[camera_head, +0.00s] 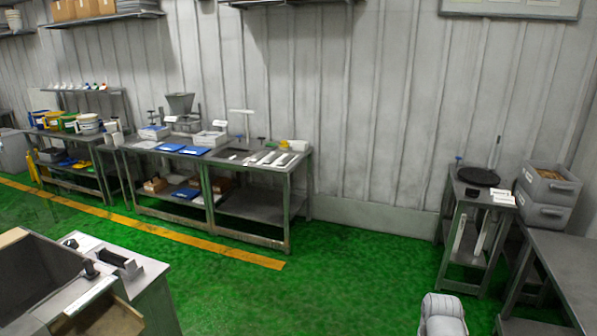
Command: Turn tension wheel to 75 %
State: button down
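I cannot make out a tension wheel or a percent scale for certain in the head view. A flat black disc (478,176) lies on a small metal table (462,205) at the right, with a thin upright rod behind it. I cannot tell whether this disc is a wheel that turns. White labels (503,197) are at the table's front right corner. No gripper fingers show; a pale rounded part at the bottom edge looks like my own arm.
Grey crates (547,190) are stacked right of the small table, behind a grey bench (565,262). Long workbenches (262,208) with trays and tools line the back wall. A metal unit (140,285) stands at lower left. Green floor (340,275) in the middle is clear.

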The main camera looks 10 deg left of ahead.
aim_at(72, 243)
jog(key=z, duration=0.05)
jog(key=i, duration=0.7)
jog(key=u, duration=2.4)
jog(key=i, duration=1)
jog(key=z, duration=0.05)
